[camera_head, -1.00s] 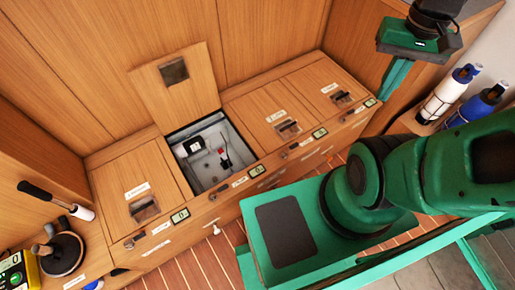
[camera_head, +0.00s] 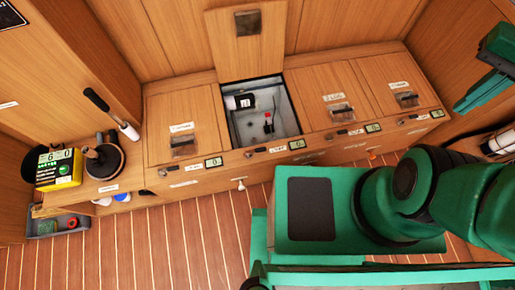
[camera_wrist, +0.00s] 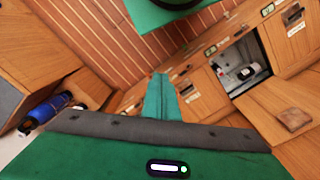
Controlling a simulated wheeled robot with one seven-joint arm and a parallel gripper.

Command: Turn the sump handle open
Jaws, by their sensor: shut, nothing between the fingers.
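I cannot read which part is labelled sump. A white handle (camera_head: 240,184) hangs on the front below the open locker, and an orange one (camera_head: 371,153) sits further right. My gripper (camera_head: 470,95) is at the upper right, in the air, shut and empty, well apart from the locker. In the wrist view my gripper (camera_wrist: 160,95) points toward the lockers, and the open locker (camera_wrist: 226,60) shows beyond it.
Closed lids (camera_head: 187,126) flank the open locker. A black-handled pump (camera_head: 112,114), a round black-and-wood item (camera_head: 103,160) and a yellow meter (camera_head: 58,168) stand at the left. Bottles (camera_head: 500,143) stand at the right.

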